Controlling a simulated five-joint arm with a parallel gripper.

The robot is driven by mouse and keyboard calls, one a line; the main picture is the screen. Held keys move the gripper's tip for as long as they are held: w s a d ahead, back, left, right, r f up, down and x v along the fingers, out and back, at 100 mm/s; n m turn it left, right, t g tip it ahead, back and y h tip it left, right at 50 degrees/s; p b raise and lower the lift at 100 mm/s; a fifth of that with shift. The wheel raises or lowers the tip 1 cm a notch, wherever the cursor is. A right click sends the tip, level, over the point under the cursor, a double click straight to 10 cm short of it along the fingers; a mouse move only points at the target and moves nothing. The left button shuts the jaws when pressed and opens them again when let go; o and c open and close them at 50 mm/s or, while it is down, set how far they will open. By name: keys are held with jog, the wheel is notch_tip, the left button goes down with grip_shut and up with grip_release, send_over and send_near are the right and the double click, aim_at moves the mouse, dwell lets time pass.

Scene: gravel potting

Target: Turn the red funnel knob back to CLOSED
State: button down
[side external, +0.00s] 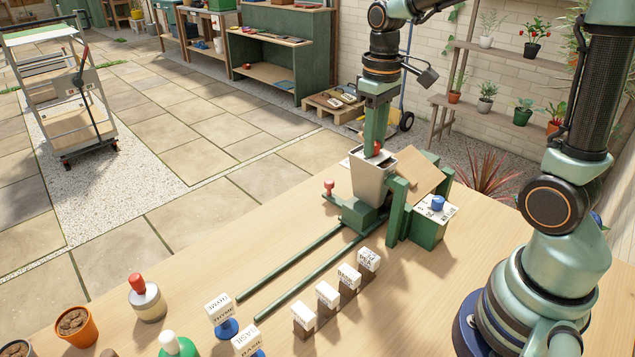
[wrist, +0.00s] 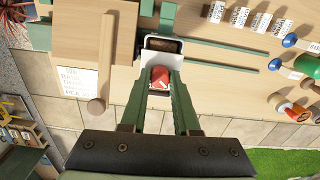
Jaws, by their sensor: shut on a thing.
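The red knob (wrist: 159,77) shows between my fingers in the wrist view. In the side view only a small red part (side external: 377,147) of it shows by my fingertips, at the top of a cream, box-like funnel (side external: 373,182). My gripper (side external: 374,150) points down there, shut on the red knob; it also shows in the wrist view (wrist: 160,84). The knob's pointer and any CLOSED mark cannot be made out. In the wrist view a pale-rimmed opening with brown inside (wrist: 164,45) lies just beyond the knob.
A green stand with a tilted wooden board (side external: 415,172) and a blue-knobbed box (side external: 437,205) stand close right of the funnel. A red-topped peg (side external: 328,187) is at its left. Green rails (side external: 290,265), label blocks (side external: 327,294) and an orange pot (side external: 77,326) are nearer the camera.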

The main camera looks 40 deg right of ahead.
jog(key=m, duration=0.4)
jog(key=shift+m, duration=0.3)
jog(key=m, duration=0.4)
jog(key=shift+m, duration=0.4)
jog(key=c, duration=0.6)
grip_release()
jog(key=shift+c, duration=0.2)
notch_tip(320, 180, up, 12)
